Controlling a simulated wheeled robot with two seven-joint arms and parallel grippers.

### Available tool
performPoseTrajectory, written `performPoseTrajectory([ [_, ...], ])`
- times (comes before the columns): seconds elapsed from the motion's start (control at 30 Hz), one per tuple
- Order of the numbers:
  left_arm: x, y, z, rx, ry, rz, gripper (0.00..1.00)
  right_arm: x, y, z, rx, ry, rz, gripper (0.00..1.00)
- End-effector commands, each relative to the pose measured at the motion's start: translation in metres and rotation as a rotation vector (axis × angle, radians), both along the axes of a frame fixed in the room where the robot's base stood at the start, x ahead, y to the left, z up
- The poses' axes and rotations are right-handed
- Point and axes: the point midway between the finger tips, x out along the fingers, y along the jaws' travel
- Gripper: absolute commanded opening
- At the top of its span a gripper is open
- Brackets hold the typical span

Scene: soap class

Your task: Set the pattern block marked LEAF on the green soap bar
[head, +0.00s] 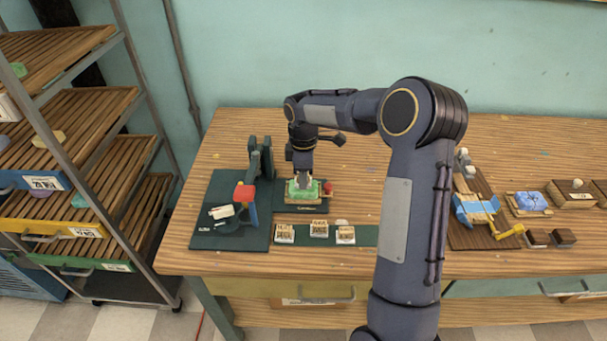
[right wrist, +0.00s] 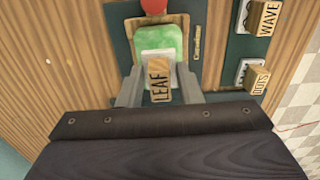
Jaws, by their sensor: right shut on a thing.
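The green soap bar (head: 300,193) sits on a small wooden holder on the table, under my right gripper (head: 302,176). In the right wrist view the green soap bar (right wrist: 172,38) shows around a pale block with a wooden face marked LEAF (right wrist: 160,84). My right gripper (right wrist: 160,92) is shut on the LEAF block, with a finger on each side of it. The block is over the soap bar; whether it touches the soap I cannot tell. My left gripper is not in view.
Blocks marked WAVE (right wrist: 265,16) and DOTS (right wrist: 259,80) stand beside the holder. A red knob (head: 328,188) is at the holder's right. A dark green press (head: 260,158) stands to the left. A blue soap bar (head: 532,201) lies far right. A slatted rack (head: 85,130) stands left.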

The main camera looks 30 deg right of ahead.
Motion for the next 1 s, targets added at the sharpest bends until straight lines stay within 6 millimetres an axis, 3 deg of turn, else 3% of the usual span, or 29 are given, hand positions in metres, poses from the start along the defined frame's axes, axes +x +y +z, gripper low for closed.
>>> performPoseTrajectory([
  [1.0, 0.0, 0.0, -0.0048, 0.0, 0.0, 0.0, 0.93, -0.0001, 0.0, -0.01, 0.0, 0.0, 0.0, 0.1],
])
